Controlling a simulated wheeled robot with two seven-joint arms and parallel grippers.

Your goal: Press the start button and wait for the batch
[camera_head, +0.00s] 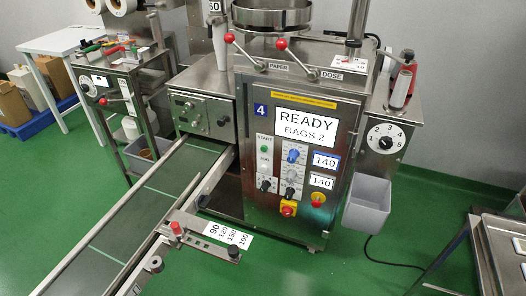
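The teabag packing machine (256,190) stands upright in the middle of the view, marked with a blue 4. Its white display (305,127) reads READY, BAGS 2. The small green start button (264,149) is on the left of the front panel, just under the label START. Neither of my grippers is in view.
A green conveyor belt (130,215) with a guide rail and a size scale (228,234) runs to the lower left. A grey bin (367,203) hangs at the machine's right, under a dial (385,138). Metal trays (480,262) are at the lower right. Green floor is free in front.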

